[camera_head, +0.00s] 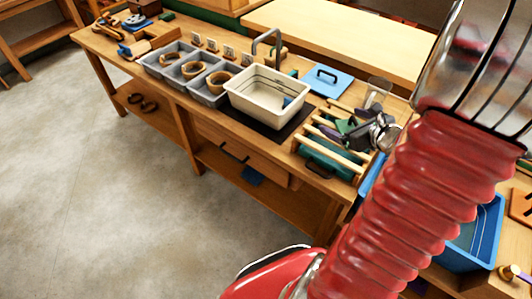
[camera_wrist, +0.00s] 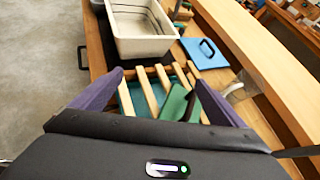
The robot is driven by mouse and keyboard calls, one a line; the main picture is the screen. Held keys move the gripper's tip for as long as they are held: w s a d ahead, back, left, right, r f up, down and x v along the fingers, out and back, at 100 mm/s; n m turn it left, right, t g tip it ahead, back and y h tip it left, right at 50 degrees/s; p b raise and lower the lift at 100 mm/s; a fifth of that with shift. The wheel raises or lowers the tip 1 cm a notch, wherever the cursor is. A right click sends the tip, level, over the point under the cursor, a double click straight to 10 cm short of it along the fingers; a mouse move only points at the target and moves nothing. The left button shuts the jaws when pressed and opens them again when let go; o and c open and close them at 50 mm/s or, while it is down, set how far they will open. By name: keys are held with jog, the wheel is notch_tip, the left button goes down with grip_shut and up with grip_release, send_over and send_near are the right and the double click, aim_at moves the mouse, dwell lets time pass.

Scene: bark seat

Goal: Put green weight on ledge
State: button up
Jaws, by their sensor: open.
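My gripper (camera_head: 352,132) is open above a slatted wooden rack (camera_head: 352,160) at the right of the workbench. In the wrist view its two purple fingers (camera_wrist: 155,88) stand wide apart. A green piece (camera_wrist: 174,103), likely the green weight, lies on the rack's slats between the fingers. The gripper body hides its near part, and I see no contact with it. I cannot tell for sure which surface is the ledge; a long pale wooden top (camera_head: 340,32) runs behind the bench.
Grey bins (camera_head: 165,58) are further left. A blue tray (camera_head: 465,255) is at the right.

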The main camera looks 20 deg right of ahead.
jog(key=w+a+r+n+g+y, duration=0.1)
jog(key=a+r+n+g+y, duration=0.15)
jog(key=a+n, duration=0.75)
jog(key=a+r+n+g+y, duration=0.2)
jog(key=a+r+n+y, duration=0.3)
jog(key=a, duration=0.9)
jog(key=s+a+r+n+g+h, duration=0.1)
jog(key=s+a+r+n+h, duration=0.1)
jog(key=s+n, duration=0.4)
jog(key=s+a+r+n+g+h, duration=0.1)
jog(key=s+a+r+n+h, duration=0.2)
jog(key=n, duration=1)
jog(key=s+a+h, duration=0.1)
jog(key=s+a, duration=0.1)
jog(key=a, duration=0.1)
jog(key=shift+s+a+r+n+h, duration=0.2)
jog(key=shift+s+r+n+h, duration=0.1)
jog(key=shift+s+r+h, duration=0.05)
jog(key=shift+c, duration=0.4)
